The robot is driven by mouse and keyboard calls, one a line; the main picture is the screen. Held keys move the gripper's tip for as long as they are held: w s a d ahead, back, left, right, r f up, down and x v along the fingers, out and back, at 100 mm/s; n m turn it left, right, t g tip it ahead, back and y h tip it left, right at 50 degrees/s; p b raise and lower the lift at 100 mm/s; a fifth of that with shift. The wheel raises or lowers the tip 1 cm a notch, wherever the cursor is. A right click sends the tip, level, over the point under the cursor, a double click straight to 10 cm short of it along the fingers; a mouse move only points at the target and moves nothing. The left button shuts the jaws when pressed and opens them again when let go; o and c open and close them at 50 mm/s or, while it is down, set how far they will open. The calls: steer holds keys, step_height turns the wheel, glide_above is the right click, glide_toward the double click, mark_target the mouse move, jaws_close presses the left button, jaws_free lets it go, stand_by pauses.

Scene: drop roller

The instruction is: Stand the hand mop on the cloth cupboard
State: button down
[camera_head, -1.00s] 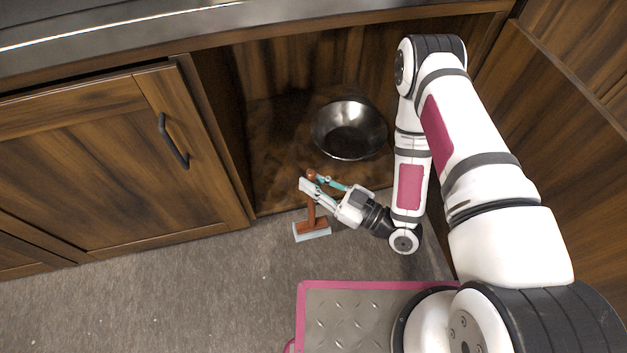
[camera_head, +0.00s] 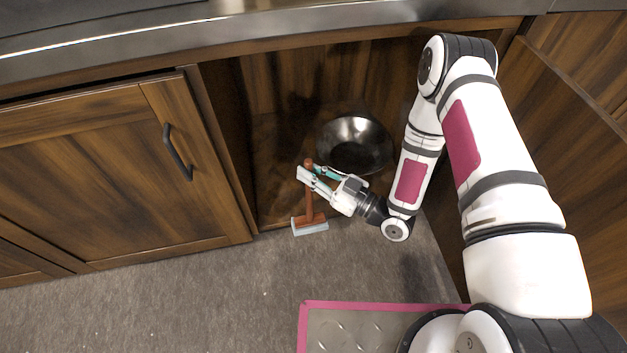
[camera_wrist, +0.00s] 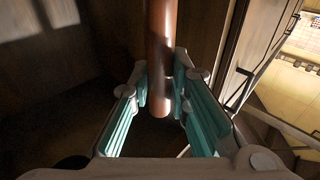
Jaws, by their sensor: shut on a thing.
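The hand mop has a brown handle (camera_head: 309,204) and a wide head with a pale grey pad (camera_head: 310,229) at the bottom. It hangs roughly upright with its head down, at the front edge of the open cupboard (camera_head: 277,195). My gripper (camera_head: 312,178) is shut on the handle near its top. In the wrist view, the handle (camera_wrist: 162,45) stands between the fingers of my gripper (camera_wrist: 160,105); the mop's head is hidden there. I cannot tell whether the pad touches anything below.
A shiny metal bowl (camera_head: 355,146) is inside the cupboard, behind and right of the mop. A closed cupboard door (camera_head: 110,170) is at left, and a wooden panel (camera_head: 560,130) at right. The counter (camera_head: 250,25) overhangs above. Cupboard floor left of the bowl looks clear.

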steer(key=w+a+f+b, duration=0.1)
steer(key=w+a+b, duration=0.1)
steer(key=w, duration=0.7)
steer(key=w+a+f+b, duration=0.1)
steer(key=w+a+b, duration=0.1)
steer(key=w, duration=0.6)
steer(key=shift+w+a+f+b, duration=0.3)
steer(key=shift+w+a+f, duration=0.1)
steer(key=shift+a, duration=0.1)
steer(key=shift+f, duration=0.3)
stand_by(0.8)
steer(key=shift+c, duration=1.2)
jaws_free()
steer(key=shift+s, duration=0.1)
steer(key=shift+d, duration=0.15)
steer(key=v, duration=1.1)
steer(key=shift+s+d, duration=0.25)
steer(key=shift+d, duration=0.1)
stand_by(0.5)
